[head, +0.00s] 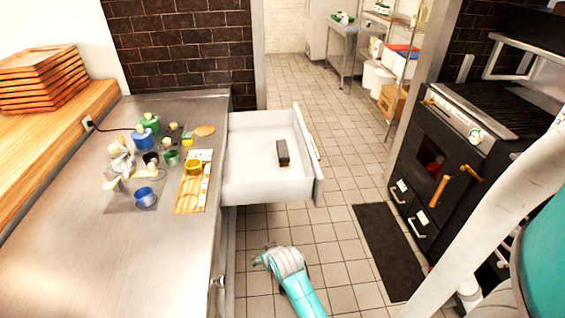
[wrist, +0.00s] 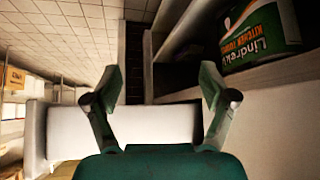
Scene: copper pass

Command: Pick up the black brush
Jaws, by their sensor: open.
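A small dark block-like object, which looks like the black brush (head: 283,152), lies inside the white open drawer (head: 262,187), near the middle right of its floor. In the head view my gripper (head: 264,259) is low over the tiled floor, in front of the drawer and well apart from the brush. In the wrist view my gripper (wrist: 160,80) has its two fingers spread with nothing between them. The brush cannot be made out in the wrist view.
The steel counter (head: 110,240) left of the drawer holds several small pots and bottles and a wooden board (head: 183,203). A black oven (head: 430,165) stands right, with a dark mat (head: 385,250) before it. A green kitchen towel package (wrist: 262,35) shows in the wrist view.

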